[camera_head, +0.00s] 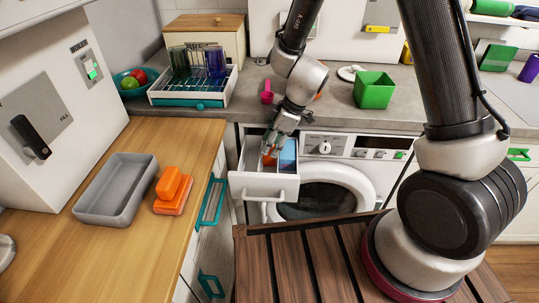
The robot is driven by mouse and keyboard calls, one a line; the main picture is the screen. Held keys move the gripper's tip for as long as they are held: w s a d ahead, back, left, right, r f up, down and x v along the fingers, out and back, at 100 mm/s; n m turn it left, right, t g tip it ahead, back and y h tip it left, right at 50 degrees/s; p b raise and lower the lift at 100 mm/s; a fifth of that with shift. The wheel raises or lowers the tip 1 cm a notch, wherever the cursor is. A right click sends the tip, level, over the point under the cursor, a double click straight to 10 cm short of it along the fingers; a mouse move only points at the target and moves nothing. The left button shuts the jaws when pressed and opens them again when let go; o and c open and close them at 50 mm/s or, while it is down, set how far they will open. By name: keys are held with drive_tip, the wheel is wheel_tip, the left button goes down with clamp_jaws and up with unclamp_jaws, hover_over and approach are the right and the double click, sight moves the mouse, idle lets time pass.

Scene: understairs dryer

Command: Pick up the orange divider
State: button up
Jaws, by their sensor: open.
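An orange piece (269,160), likely the divider, shows in the pulled-out white drawer (264,184) beside a blue compartment (288,156). My gripper (271,148) points down into this drawer, right above the orange piece. Its jaws are open. The fingers partly hide the orange piece, and I cannot tell whether they touch it. Other orange blocks (172,190) lie stacked on the wooden counter, well to the left of my gripper.
A grey tray (115,190) sits on the wooden counter (150,255). A dish rack with glasses (194,87), a pink scoop (267,92) and a green bin (374,90) stand on the grey worktop behind. The round-door machine (335,200) is right of the drawer.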

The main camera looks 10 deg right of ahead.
drive_tip(key=shift+x, duration=0.95)
drive_tip(key=shift+c, duration=0.4)
clamp_jaws()
